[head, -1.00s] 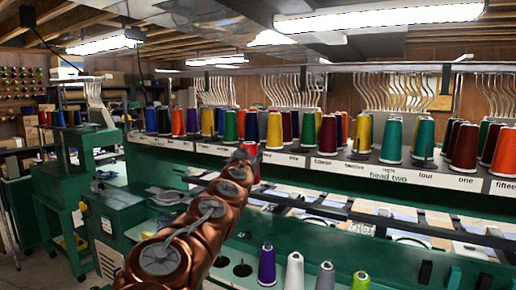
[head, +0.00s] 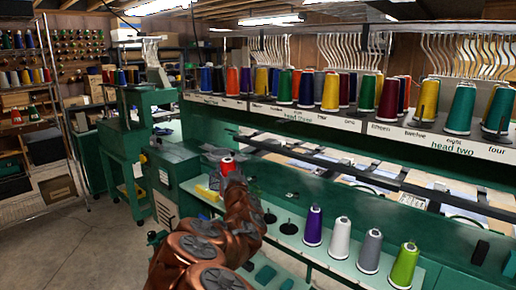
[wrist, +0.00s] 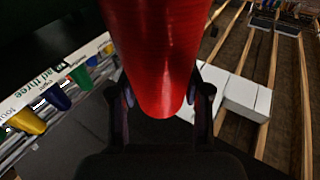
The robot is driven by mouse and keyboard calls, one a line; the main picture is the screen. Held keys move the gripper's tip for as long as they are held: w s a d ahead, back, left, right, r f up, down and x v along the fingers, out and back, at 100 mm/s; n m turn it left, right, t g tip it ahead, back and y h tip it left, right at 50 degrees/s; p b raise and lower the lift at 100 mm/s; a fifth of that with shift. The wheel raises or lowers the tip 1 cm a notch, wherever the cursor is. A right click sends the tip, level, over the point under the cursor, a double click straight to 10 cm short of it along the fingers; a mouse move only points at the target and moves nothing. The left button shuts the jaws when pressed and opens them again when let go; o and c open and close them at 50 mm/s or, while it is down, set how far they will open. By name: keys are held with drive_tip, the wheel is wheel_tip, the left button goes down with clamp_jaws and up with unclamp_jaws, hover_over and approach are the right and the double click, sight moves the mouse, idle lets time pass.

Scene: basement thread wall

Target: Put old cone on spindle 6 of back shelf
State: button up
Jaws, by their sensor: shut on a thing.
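A red thread cone (head: 227,166) is in my gripper (head: 233,179), at the end of my copper-coloured arm. In the wrist view the same red cone (wrist: 155,50) fills the top middle, with the dark fingers of my gripper (wrist: 164,105) on either side of it. A metal shelf rack (head: 62,120) stands at the far left, with small cones on its levels. I cannot tell which shelf is the back shelf, and no spindle number 6 is readable.
A long green embroidery machine (head: 300,140) carries rows of coloured cones along its top ledge. Purple, white, grey and lime cones stand on the lower green table (head: 340,262), beside bare black spindles (head: 289,228). Open concrete floor (head: 85,240) lies at left.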

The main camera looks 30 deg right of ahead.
drive_tip(key=w+a+f+n+y, duration=0.2)
drive_tip(key=w+a+f+y, duration=0.2)
drive_tip(key=a+f, duration=0.2)
drive_tip(key=shift+w+a+n, duration=0.15)
drive_tip(key=shift+a+n, duration=0.15)
drive_tip(key=shift+a, duration=0.05)
drive_tip(key=shift+a+f, duration=0.1)
drive_tip(key=shift+a, duration=0.05)
